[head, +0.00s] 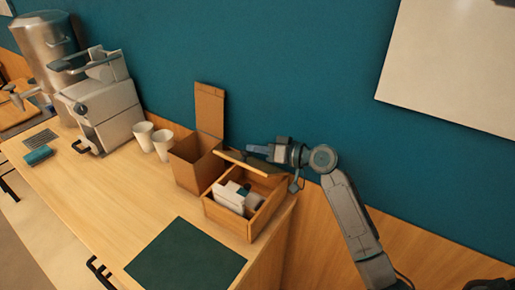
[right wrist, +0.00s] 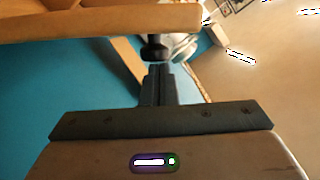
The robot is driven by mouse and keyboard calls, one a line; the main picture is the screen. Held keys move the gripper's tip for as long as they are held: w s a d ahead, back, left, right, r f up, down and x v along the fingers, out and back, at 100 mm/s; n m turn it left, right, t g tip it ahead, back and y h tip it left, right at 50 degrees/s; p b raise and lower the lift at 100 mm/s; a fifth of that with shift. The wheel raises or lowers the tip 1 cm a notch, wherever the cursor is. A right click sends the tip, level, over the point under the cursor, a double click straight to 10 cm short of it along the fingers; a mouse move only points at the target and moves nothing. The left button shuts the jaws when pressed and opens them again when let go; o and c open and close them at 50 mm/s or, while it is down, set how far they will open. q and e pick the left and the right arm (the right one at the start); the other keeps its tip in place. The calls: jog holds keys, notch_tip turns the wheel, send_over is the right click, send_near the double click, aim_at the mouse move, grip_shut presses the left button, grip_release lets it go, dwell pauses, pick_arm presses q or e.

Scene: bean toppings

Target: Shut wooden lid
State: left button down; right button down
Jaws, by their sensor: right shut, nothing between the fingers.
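A low wooden box (head: 228,222) stands near the right end of the counter, with white and dark items (head: 238,198) inside. Its wooden lid (head: 250,162) is partly open, tilted up at the back of the box. My right gripper (head: 256,149) is shut and empty, just behind and above the raised lid; whether it touches the lid I cannot tell. In the right wrist view the shut fingers (right wrist: 157,75) point toward a wooden edge (right wrist: 100,23), which looks like the lid. My left gripper is not in view.
A taller brown box (head: 190,168) with an upright open lid (head: 209,108) stands just left. White cups (head: 145,136), a coffee machine (head: 103,105) and a blue sponge (head: 38,155) are farther left. A dark green mat (head: 185,258) lies in front. The teal wall is close behind.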

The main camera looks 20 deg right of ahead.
jog(key=s+a+f+n+b, duration=0.1)
jog(key=f+b, duration=0.1)
jog(key=b, duration=0.1)
jog(key=s+a+f+n+h+b, duration=0.1)
jog(key=a+f+n+b, duration=0.1)
jog(key=b, duration=0.1)
jog(key=s+a+f+n+b, duration=0.1)
jog(key=f+b, duration=0.1)
jog(key=f, duration=0.1)
jog(key=shift+s+a+f+n+t+h+b, duration=0.1)
jog(key=shift+s+a+n+t+h+b, duration=0.2)
jog(key=shift+s+a+n+t+b, duration=0.1)
jog(key=shift+a+f, duration=0.1)
jog(key=shift+f, duration=0.2)
jog(key=shift+s+a+f+b, duration=0.15)
jog(key=shift+f+b, duration=0.25)
jog(key=shift+s+a+f+b, duration=0.1)
jog(key=shift+s+f+b, duration=0.05)
jog(key=shift+f+b, duration=0.25)
